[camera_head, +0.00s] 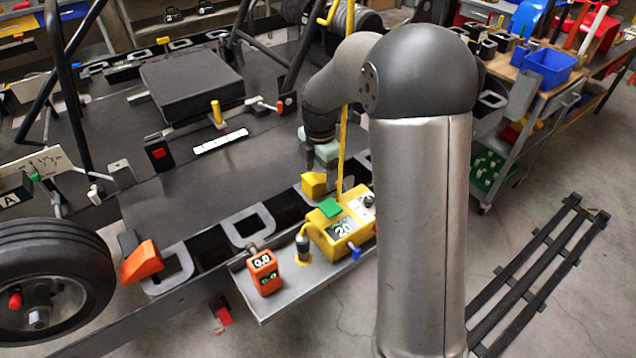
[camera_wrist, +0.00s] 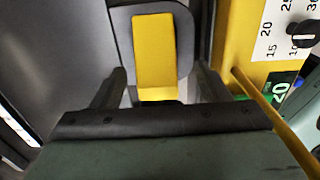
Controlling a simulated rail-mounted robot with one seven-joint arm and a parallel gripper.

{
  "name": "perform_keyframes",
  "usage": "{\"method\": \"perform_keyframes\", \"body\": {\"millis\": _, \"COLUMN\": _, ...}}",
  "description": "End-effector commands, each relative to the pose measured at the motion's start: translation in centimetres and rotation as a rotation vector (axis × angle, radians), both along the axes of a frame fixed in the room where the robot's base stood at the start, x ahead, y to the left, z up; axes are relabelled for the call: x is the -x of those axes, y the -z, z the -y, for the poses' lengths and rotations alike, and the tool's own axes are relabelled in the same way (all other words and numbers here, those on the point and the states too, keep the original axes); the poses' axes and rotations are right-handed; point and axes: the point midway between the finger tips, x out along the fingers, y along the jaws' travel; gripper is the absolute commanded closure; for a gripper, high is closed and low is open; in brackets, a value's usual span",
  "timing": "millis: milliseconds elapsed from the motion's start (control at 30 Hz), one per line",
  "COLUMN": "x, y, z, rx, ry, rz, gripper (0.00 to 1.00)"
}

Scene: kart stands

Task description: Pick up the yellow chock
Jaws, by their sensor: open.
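The yellow chock (camera_head: 314,186) is a wedge sitting at the edge of the kart's black deck, beside the yellow box. My gripper (camera_head: 318,166) is close above it, pointing down. In the wrist view the chock (camera_wrist: 154,48) lies ahead of and between the two spread fingers of my gripper (camera_wrist: 160,76). The fingers are open, with a gap on either side of the chock. I cannot tell how much height is left between fingertips and chock.
The yellow box (camera_head: 338,236), with a dial and a green top piece, stands on a grey tray just right of the chock; a yellow hose rises beside my arm. An orange device (camera_head: 263,272) shares the tray. An orange chock (camera_head: 140,262) sits by the left wheel.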

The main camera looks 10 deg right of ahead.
Motion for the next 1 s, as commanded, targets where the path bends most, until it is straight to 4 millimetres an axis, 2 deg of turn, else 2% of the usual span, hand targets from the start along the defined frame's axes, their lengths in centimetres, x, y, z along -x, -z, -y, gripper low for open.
{"method": "perform_keyframes", "body": {"millis": 200, "x": -0.3, "y": 3.2, "z": -0.4, "rx": 0.0, "ry": 0.0, "rz": -0.004, "gripper": 0.31}}
{"method": "perform_keyframes", "body": {"millis": 333, "x": -0.3, "y": 4.0, "z": -0.4, "rx": 0.0, "ry": -0.001, "rz": -0.002, "gripper": 0.31}}
{"method": "perform_keyframes", "body": {"millis": 533, "x": -0.3, "y": 4.0, "z": -0.4, "rx": 0.0, "ry": -0.001, "rz": -0.001, "gripper": 0.31}}
{"method": "perform_keyframes", "body": {"millis": 700, "x": -0.3, "y": 4.0, "z": -0.4, "rx": 0.0, "ry": -0.001, "rz": -0.001, "gripper": 0.78}}
{"method": "perform_keyframes", "body": {"millis": 733, "x": -0.3, "y": 4.0, "z": -0.4, "rx": 0.0, "ry": -0.001, "rz": -0.001, "gripper": 0.82}}
{"method": "perform_keyframes", "body": {"millis": 1000, "x": -0.3, "y": 3.9, "z": -0.4, "rx": 0.0, "ry": -0.001, "rz": 0.0, "gripper": 0.82}}
